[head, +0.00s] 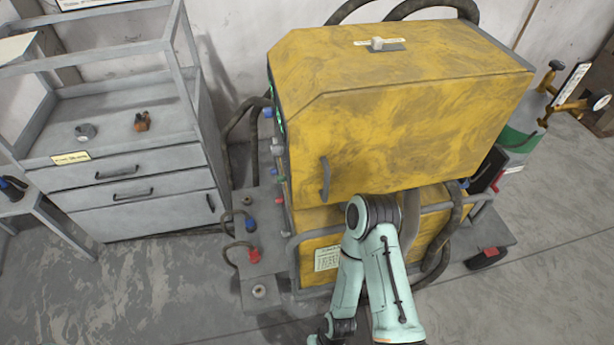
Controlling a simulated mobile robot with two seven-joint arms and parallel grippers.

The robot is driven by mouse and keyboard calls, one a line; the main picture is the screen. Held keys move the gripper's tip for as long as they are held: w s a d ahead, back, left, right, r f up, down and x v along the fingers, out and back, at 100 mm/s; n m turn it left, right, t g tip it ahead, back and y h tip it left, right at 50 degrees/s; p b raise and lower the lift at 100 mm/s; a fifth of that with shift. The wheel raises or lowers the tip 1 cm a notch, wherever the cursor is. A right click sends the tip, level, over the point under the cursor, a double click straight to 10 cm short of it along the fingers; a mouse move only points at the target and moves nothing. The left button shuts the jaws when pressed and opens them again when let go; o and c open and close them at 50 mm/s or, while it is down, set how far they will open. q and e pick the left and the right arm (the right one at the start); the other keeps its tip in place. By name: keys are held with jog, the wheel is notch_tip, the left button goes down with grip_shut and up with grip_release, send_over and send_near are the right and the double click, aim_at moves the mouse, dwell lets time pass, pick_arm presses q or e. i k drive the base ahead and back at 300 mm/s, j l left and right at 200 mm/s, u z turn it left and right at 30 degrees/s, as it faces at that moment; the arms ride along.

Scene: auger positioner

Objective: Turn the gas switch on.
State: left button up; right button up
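No part is clearly marked as the gas switch in the head view, and I cannot tell which one it is. A small pale switch (377,43) with a labelled plate sits on top of the yellow machine (400,120). Brass-coloured valve fittings with a round gauge (598,101) stick out at the machine's right, by a green part (520,138). Small coloured knobs (280,150) line the machine's left side. One pale green arm of mine bends in front of the machine, its far end leaving the bottom edge. Neither gripper shows.
A grey drawer cabinet (130,185) with small items on its top stands at the left. A low side plate with a red connector (253,254) and hoses juts out at the machine's left. Dark hoses (425,8) arch behind it. Floor is clear at the lower left and right.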

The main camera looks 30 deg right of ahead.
aim_at(280, 178)
jog(key=i+z, duration=0.2)
jog(key=z, duration=0.15)
jog(key=i+z, duration=0.15)
jog(key=z, duration=0.2)
jog(key=i+j+z, duration=0.15)
jog(key=z, duration=0.2)
